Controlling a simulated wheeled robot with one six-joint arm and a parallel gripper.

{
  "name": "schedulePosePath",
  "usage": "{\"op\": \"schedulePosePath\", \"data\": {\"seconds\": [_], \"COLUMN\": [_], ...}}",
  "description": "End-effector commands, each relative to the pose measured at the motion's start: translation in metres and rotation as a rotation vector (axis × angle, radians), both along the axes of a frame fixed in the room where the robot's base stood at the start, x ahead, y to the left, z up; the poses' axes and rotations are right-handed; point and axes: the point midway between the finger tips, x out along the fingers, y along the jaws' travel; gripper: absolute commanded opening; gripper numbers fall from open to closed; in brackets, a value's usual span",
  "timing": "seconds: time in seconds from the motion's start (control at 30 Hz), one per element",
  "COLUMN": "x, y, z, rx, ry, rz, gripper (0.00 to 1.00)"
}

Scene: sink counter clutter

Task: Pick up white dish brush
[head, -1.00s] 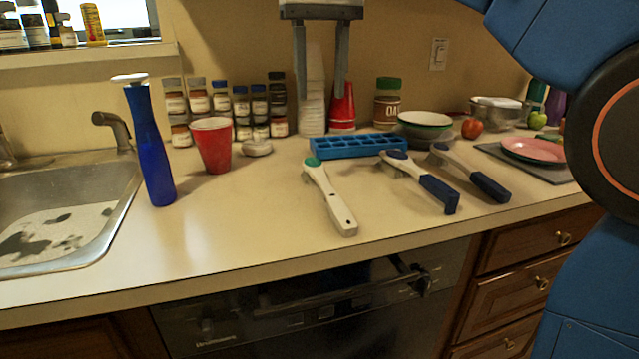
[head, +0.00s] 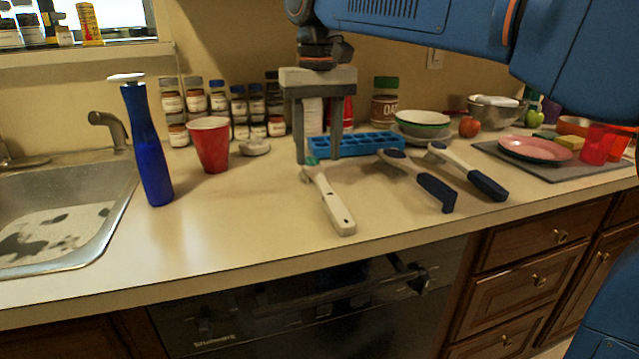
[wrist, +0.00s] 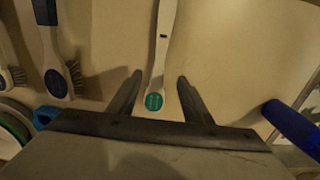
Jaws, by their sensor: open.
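The white dish brush (head: 328,199) lies on the counter, its white handle toward the front edge and its green-marked head toward the back. My gripper (head: 318,162) points down over the head end with its fingers apart. In the wrist view the brush (wrist: 162,60) runs between the two open fingers (wrist: 160,80), with its green round mark (wrist: 153,102) between them. Nothing is held. My gripper partly hides the brush head in the head view.
Two brushes with dark blue handles (head: 437,191) (head: 487,185) lie to the right. A blue ice tray (head: 372,144) lies behind the gripper. A red cup (head: 209,145) and blue bottle (head: 147,145) stand left, near the sink (head: 115,190). The front-left counter is clear.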

Motion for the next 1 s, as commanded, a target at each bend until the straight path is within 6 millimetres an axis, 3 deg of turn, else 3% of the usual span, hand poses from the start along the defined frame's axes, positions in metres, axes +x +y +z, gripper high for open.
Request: {"op": "schedulePosePath", "data": {"seconds": [0.33,0.63,0.67,0.83,1.0], "x": [0.001,0.001,0.001,0.001,0.001], "y": [-0.003,-0.003,-0.003,-0.003,-0.003], "z": [-0.043,-0.047,-0.047,-0.047,-0.047], "rx": [0.000,0.000,0.000,0.000,0.000], "ry": [0.001,0.000,0.000,0.000,0.000], "rz": [0.001,0.001,0.001,0.001,0.001], "gripper": [0.45,0.45,0.43,0.02,0.00]}}
